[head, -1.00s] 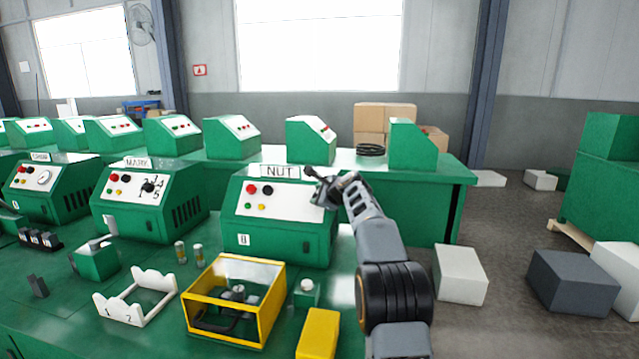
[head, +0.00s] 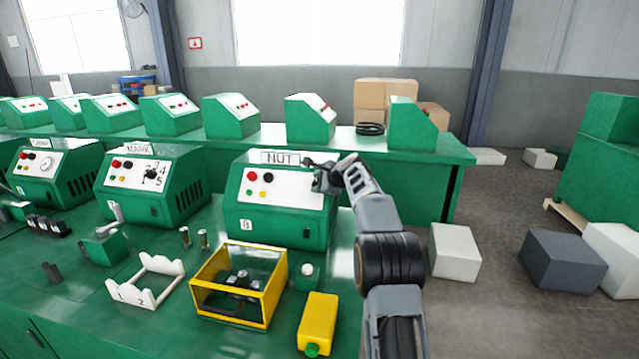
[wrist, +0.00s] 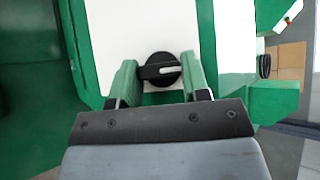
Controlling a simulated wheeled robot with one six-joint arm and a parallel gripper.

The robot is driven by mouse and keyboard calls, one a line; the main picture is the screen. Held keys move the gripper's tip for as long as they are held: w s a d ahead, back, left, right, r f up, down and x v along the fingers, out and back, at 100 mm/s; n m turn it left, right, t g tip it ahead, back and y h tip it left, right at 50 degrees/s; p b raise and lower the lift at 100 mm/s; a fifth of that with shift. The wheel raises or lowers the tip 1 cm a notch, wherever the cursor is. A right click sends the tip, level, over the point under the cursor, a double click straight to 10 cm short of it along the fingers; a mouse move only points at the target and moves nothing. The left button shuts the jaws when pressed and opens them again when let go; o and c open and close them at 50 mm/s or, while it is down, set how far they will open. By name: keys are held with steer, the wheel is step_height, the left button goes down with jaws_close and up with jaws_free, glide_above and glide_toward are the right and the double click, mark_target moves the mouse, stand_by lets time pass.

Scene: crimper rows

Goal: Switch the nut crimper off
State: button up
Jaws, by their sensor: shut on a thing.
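The nut crimper (head: 282,205) is a green cabinet with a white sloped panel and a NUT sign (head: 280,158) on top. Its panel carries a red button (head: 252,176), a black button (head: 268,177) and small green and yellow ones. My gripper (head: 318,180) is at the right end of this panel. In the wrist view a round black rotary switch (wrist: 160,70) with a white mark sits between the two fingers of my gripper (wrist: 160,80), which is shut on it. The white mark lies nearly level, toward the right. In the head view my gripper hides the switch.
The MARK machine (head: 150,190) stands to the left. In front are a yellow-framed box (head: 238,312), a yellow control box (head: 318,322) with a green button, and a white numbered rack (head: 148,280). White and grey blocks stand on the floor at right.

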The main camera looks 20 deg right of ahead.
steer(key=o, duration=0.9)
steer(key=b+v, duration=0.1)
steer(key=v, duration=1.2)
steer(key=shift+s+r, duration=0.2)
steer(key=shift+s, duration=0.15)
steer(key=shift+n, duration=0.3)
